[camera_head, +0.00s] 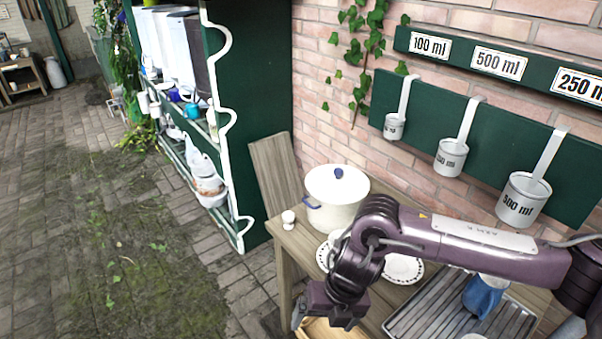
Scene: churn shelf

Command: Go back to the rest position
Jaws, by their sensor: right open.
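My right arm, dark purple, reaches in from the right edge across the wooden table (285,240). Its gripper (322,322) points down at the table's front left, near the bottom of the view. The gripper is open, with its fingers apart and nothing seen between them. A light wooden piece (345,332) shows just below it, mostly cut off. My left arm and gripper are not in view.
A white lidded pot (336,195), an egg cup (288,219) and patterned plates (403,268) stand near my arm. A ribbed metal tray (430,308) holds a blue thing (482,298). Measuring ladles (523,200) hang behind. A green shelf (258,100) stands left; paving beyond is open.

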